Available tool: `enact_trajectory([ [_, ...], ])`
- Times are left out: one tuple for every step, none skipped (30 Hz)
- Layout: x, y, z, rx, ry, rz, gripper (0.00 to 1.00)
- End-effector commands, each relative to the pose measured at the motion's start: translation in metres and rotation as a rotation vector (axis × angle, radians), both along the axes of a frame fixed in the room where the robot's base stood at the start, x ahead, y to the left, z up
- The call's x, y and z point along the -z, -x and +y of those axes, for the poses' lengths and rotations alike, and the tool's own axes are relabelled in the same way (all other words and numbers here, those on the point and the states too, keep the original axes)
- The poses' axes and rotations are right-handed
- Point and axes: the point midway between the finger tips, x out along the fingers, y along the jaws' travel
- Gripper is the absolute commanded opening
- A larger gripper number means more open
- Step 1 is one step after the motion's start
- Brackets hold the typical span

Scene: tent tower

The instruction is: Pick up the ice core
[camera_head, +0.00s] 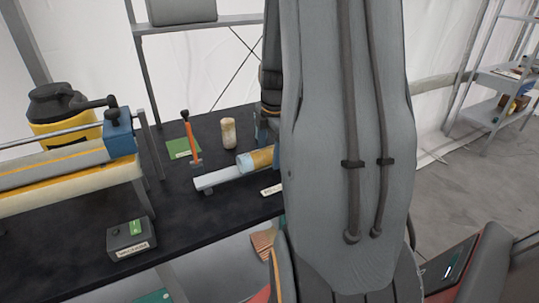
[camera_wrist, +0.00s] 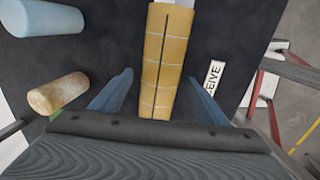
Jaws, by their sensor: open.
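My gripper (camera_wrist: 160,76) is open, with one blue finger on each side of the tan part and visible gaps. The gripper's body hides the near end. A plain pale blue cylinder (camera_wrist: 42,18) is at the wrist view's upper left; I cannot tell whether it is also ice.
An orange-handled hammer (camera_head: 190,138), a green pad (camera_head: 181,148) and a grey box (camera_head: 130,239) are left on the black table (camera_head: 185,215). A white label (camera_wrist: 213,78) lies right of the gripper.

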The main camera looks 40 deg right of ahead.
Motion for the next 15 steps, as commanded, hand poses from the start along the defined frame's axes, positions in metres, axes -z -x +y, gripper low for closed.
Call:
enact_trajectory([
  [0.001,0.0001,0.0001,0.0,0.0,0.001,0.68],
  [0.0013,0.0001,0.0,0.0,0.0,0.0,0.68],
  [0.0013,0.0,-0.0001,0.001,0.0,0.0,0.68],
  [0.0012,0.0,-0.0001,0.001,0.0,0.0,0.68],
  [0.0012,0.0001,-0.0002,0.001,0.0,0.0,0.68],
  [0.0012,0.0001,-0.0002,0.001,0.0,0.0,0.68],
  [0.0011,0.0001,-0.0003,0.001,0.0,0.0,0.66],
  [0.0011,0.0001,-0.0003,0.001,0.0,0.0,0.61],
  [0.0011,0.0002,-0.0003,0.001,0.0,0.0,0.55],
  [0.001,0.0002,-0.0003,0.001,0.0,0.0,0.5],
  [0.001,0.0002,-0.0004,0.001,0.0,0.0,0.45],
  [0.001,0.0002,-0.0004,0.001,0.0,0.0,0.38],
  [0.0009,0.0002,-0.0004,0.001,0.0,0.0,0.33],
  [0.001,0.0002,-0.0004,0.001,0.0,0.0,0.28],
  [0.001,0.0003,-0.0003,0.001,0.0,0.0,0.21],
])
